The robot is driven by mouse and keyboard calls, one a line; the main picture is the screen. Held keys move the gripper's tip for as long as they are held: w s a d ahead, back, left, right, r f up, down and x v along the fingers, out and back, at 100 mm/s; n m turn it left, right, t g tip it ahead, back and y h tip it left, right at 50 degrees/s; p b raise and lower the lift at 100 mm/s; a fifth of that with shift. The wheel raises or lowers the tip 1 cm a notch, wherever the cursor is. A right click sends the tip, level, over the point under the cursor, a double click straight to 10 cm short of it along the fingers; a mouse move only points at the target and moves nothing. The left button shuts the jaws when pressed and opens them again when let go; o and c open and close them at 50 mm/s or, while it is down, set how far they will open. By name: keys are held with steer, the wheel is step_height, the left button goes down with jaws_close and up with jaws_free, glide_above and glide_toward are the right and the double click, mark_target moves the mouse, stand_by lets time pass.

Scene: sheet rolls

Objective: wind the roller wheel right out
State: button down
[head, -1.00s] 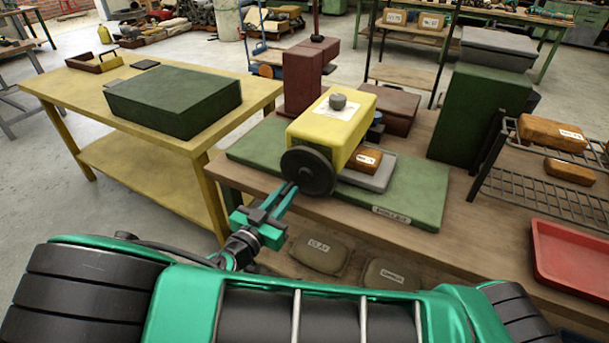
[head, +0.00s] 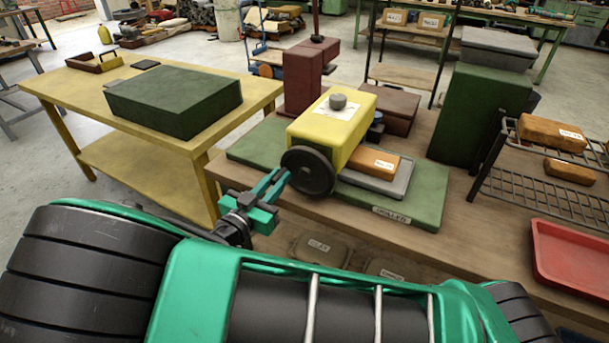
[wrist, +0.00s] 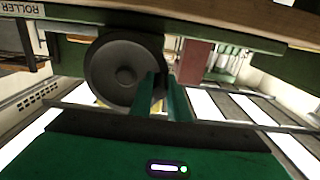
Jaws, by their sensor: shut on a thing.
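The yellow roller machine (head: 330,125) stands on a green base labelled ROLLER (head: 405,214). Its dark roller wheel (head: 309,172) is on the front face. The wheel also fills the upper middle of the wrist view (wrist: 112,70). My gripper (head: 281,178) reaches the wheel's left edge in the head view. In the wrist view my gripper (wrist: 160,85) is shut at the wheel's rim side; the exact part held is hidden between the fingers. An orange-brown slab (head: 375,160) with a white label sticks out on the machine's right, over a grey plate (head: 398,181).
A yellow table (head: 70,84) with a dark green block (head: 175,98) stands at the left. A green box (head: 475,115), a wire rack (head: 535,192) and a red tray (head: 575,255) are on the right. Labelled clay bags (head: 318,249) lie below the bench.

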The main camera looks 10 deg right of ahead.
mark_target(286, 161)
steer(key=shift+r, duration=1.7)
steer(key=c, duration=0.6)
jaws_free()
steer(key=shift+s+d, duration=0.1)
steer(key=shift+o, duration=0.2)
steer(key=shift+s, duration=0.1)
steer(key=v, duration=0.8)
steer(key=shift+s+a, duration=0.3)
steer(key=shift+f, duration=0.1)
